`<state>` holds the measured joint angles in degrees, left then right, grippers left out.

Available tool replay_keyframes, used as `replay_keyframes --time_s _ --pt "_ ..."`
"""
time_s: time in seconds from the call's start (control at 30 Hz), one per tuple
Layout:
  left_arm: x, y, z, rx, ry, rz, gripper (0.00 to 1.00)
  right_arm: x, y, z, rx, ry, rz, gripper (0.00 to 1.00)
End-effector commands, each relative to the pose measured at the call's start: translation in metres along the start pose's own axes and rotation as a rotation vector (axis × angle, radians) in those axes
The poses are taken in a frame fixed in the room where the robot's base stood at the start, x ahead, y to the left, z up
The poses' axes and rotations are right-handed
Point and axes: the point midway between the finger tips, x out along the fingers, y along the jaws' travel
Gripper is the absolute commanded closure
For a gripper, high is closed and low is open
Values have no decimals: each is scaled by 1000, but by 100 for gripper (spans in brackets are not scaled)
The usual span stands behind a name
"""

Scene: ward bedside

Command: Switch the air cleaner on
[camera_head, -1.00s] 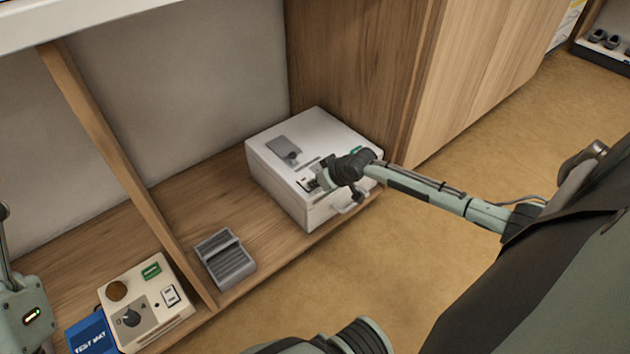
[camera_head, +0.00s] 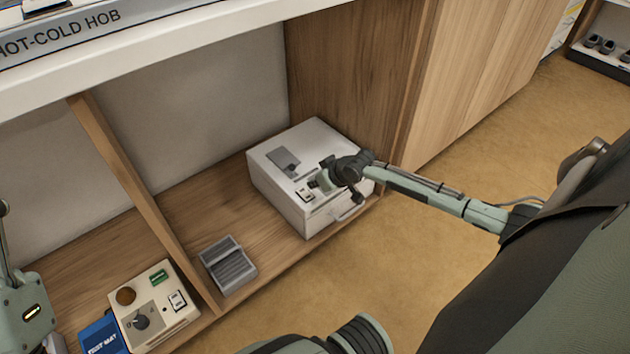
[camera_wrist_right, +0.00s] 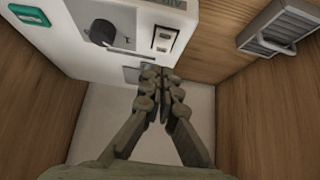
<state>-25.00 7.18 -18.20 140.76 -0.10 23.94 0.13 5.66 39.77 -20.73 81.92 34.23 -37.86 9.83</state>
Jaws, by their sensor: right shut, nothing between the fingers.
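The air cleaner appears to be the white box (camera_head: 276,191) on the low shelf, against the wooden panel. In the right wrist view its pale panel (camera_wrist_right: 75,48) carries a partly cut-off "AIR" label (camera_wrist_right: 168,4), a two-part rocker switch (camera_wrist_right: 163,38) and a dark round knob (camera_wrist_right: 103,32). The switch also shows in the head view (camera_head: 304,195). My right gripper (camera_head: 318,184) is over the box's top beside the switch. In the wrist view its shut, empty fingertips (camera_wrist_right: 161,76) are just below the switch; contact cannot be told.
A grey slotted block (camera_head: 229,266) stands on the shelf left of the box. Past a wooden divider (camera_head: 140,190) are a beige control box with a knob (camera_head: 158,309) and a blue "TEST MAT" item (camera_head: 101,336). A white counter (camera_head: 200,38) overhangs the shelf.

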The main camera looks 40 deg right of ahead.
Motion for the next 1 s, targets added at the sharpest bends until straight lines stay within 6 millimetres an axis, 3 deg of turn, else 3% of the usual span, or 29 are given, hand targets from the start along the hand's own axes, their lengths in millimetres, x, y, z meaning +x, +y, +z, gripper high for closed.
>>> replay_keyframes --time_s 0.03,0.2,0.4,1.0 --pt "4 0 -3 0 -2 0 60 -17 1 7 -5 -6 0 100" --pt "12 0 -10 0 -1 0 60 -54 0 17 -5 -6 0 100" --pt "17 1 -14 0 -1 0 60 -81 0 24 -2 -4 0 100" --pt "18 1 -15 0 -1 0 60 -89 0 26 -1 -3 0 100"
